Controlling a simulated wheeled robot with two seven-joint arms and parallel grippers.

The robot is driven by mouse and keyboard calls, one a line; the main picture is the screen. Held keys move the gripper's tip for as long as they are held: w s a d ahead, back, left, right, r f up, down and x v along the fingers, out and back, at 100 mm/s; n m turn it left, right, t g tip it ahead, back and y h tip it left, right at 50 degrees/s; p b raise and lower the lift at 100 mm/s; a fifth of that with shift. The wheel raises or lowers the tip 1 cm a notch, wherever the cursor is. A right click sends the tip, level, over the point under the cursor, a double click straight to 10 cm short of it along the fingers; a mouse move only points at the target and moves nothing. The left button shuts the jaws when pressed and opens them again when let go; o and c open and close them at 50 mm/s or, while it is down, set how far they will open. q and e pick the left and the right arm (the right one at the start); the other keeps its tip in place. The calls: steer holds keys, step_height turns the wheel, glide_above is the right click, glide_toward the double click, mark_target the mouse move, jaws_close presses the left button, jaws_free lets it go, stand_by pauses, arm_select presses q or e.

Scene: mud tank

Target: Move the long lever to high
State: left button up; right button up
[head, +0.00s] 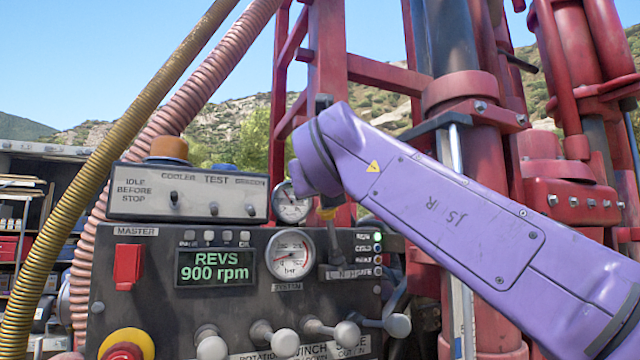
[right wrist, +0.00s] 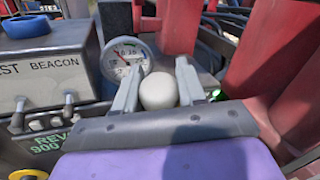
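The long lever (head: 329,238) rises from a slotted plate marked L, N, H (head: 346,272) on the right side of the control panel. Its shaft stands near the L end, with a yellow band (head: 327,212) partway up. Its upper part is hidden behind my right wrist in the head view. In the right wrist view the lever's pale round knob (right wrist: 158,91) sits between the two grey fingers of my right gripper (right wrist: 158,78). The fingers flank it closely with no clear gap, and look shut on it. My left gripper is not in view.
A switch box (head: 187,193) and a round gauge (head: 292,203) stand left of the lever. Several white-knobbed levers (head: 286,342) line the panel's lower edge. The REVS display (head: 215,266) reads 900 rpm. Red mast parts (head: 480,180) stand behind my right arm; ribbed hoses (head: 120,150) run at left.

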jaws_close()
steer(key=shift+w+d+r+m+y, duration=0.15)
steer(key=shift+d+m+y, duration=0.1)
steer(key=shift+d, duration=0.35)
steer(key=shift+w+d+r+m+y, duration=0.15)
steer(key=shift+d+m+y, duration=0.1)
steer(key=shift+d, duration=0.3)
steer(key=w+d+m+g+y, duration=0.1)
steer(key=w+d+m+y, duration=0.1)
steer(key=d, duration=0.4)
steer(key=shift+f+m+g+y, duration=0.3)
steer(key=shift+y, duration=0.2)
steer(key=shift+w+d, duration=0.1)
